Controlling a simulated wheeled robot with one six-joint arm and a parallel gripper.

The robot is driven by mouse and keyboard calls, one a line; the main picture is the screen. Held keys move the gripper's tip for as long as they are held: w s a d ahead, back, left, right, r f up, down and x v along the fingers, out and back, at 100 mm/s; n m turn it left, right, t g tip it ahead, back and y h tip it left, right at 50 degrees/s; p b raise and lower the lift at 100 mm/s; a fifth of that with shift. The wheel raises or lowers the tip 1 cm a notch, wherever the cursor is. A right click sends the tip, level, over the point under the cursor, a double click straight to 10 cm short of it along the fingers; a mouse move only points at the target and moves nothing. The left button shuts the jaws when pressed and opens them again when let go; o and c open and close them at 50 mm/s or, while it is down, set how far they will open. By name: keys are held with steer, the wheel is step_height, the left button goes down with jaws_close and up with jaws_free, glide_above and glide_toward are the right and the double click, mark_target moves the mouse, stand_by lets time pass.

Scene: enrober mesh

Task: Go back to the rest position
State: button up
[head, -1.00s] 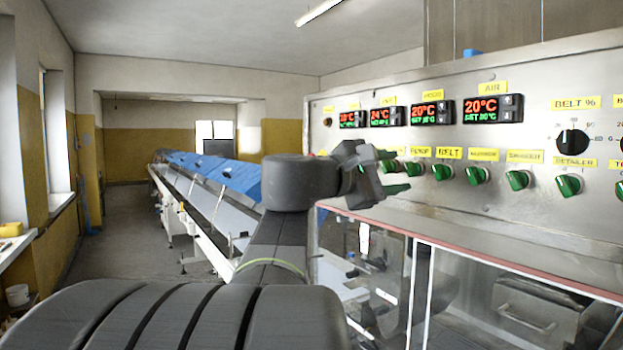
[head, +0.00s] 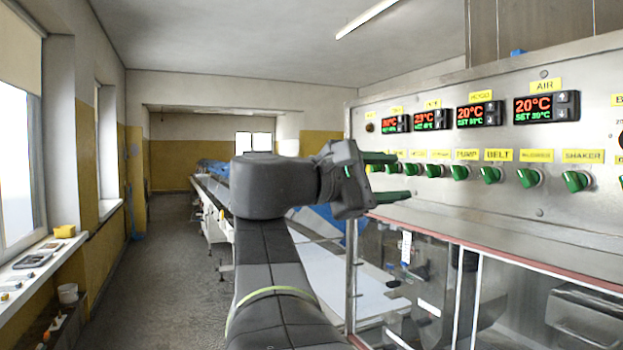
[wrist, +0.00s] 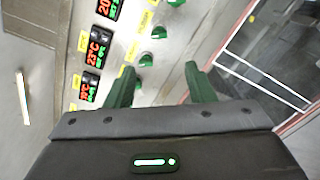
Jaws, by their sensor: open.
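My gripper (head: 398,177) is open and empty. In the head view it is in the middle, pointing right, in front of the left part of the control panel (head: 590,210). Its two green fingers stand apart, and they also show in the wrist view (wrist: 162,85) with nothing between them. Behind it is a row of green knobs, among them the knob under the SHAKER label (head: 577,181). Some knobs at the panel's left end are partly hidden by my gripper.
Temperature displays (head: 546,107) sit above the knobs. Below the panel is a glazed cabinet (head: 510,310). A long conveyor (head: 212,195) runs back on the left. A window sill (head: 35,265) with small items lines the left wall. The floor (head: 170,290) between is clear.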

mark_target(452, 174)
steer(key=shift+d, duration=0.15)
steer(key=shift+p+x, duration=1.45)
steer(key=shift+x, duration=5.35)
steer(key=shift+r, duration=0.1)
